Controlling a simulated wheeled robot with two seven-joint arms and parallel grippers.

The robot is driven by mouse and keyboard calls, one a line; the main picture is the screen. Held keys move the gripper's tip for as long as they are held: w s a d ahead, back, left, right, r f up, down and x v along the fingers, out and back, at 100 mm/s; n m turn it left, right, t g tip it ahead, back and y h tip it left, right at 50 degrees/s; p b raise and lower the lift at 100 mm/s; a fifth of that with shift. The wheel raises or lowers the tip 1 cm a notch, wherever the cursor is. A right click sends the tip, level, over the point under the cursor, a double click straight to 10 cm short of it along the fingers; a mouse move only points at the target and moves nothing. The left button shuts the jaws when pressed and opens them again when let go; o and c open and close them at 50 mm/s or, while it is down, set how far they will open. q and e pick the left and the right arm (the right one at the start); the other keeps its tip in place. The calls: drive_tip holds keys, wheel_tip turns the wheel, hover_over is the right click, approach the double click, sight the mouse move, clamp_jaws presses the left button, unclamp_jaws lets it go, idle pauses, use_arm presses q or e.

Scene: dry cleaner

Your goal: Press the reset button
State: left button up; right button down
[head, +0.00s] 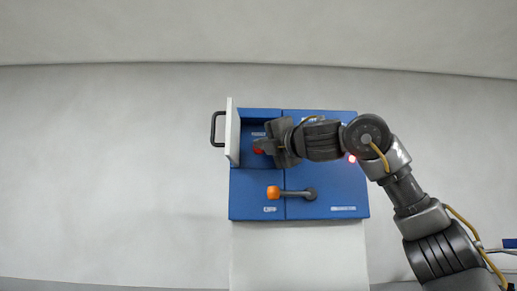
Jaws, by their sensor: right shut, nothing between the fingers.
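A blue control box (250,205) stands against the pale wall. A white door with a black handle (216,128) stands open at its upper left and uncovers a recess. My left gripper is out of view.
A lever with an orange knob (273,192) sits on the box's lower front. A white pedestal (300,255) is below. The wall at left is clear.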

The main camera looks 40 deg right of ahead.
drive_tip(key=shift+d, duration=0.1)
drive_tip(key=shift+w+d, duration=0.15)
drive_tip(key=shift+w, duration=0.15)
drive_tip(key=shift+w+d+r+p, duration=0.1)
drive_tip(key=shift+d+r+p, duration=0.1)
drive_tip(key=shift+p, duration=0.2)
idle(1.4)
drive_tip(key=shift+a+f+b, duration=0.1)
drive_tip(key=shift+f+b, duration=0.4)
drive_tip(key=shift+b, duration=0.05)
